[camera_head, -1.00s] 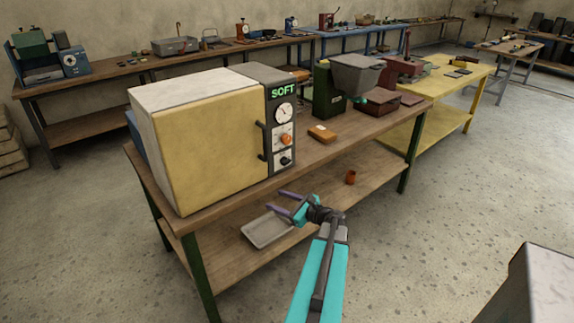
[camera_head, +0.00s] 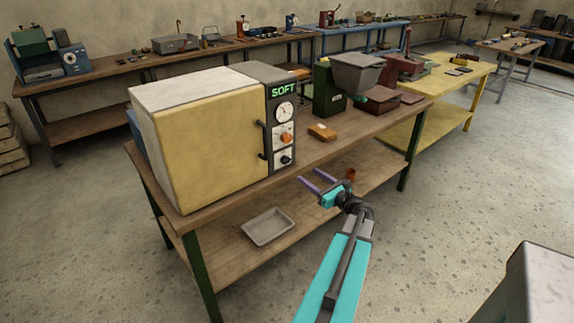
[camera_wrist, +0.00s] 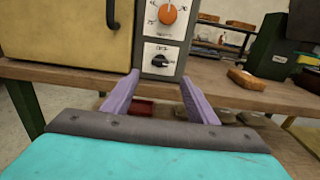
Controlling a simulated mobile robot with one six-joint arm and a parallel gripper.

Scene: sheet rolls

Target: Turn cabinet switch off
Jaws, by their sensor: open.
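The cabinet (camera_head: 200,142) is a boxy unit with a yellow door and a grey control panel marked SOFT, standing on a wooden bench. Its panel has a dial gauge (camera_head: 284,111), an orange knob (camera_head: 286,138) and, lowest, a black switch (camera_head: 286,160). In the wrist view the orange knob (camera_wrist: 168,14) is at the top and the black switch (camera_wrist: 160,60) lies below it, straight ahead between my fingers. My gripper (camera_head: 311,180) is open and empty, with purple fingers pointing at the panel, apart from it; it also shows in the wrist view (camera_wrist: 158,85).
A brown block (camera_head: 322,132) lies right of the cabinet, before a green machine with a grey hopper (camera_head: 357,72). A door handle (camera_wrist: 111,14) is left of the switch.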

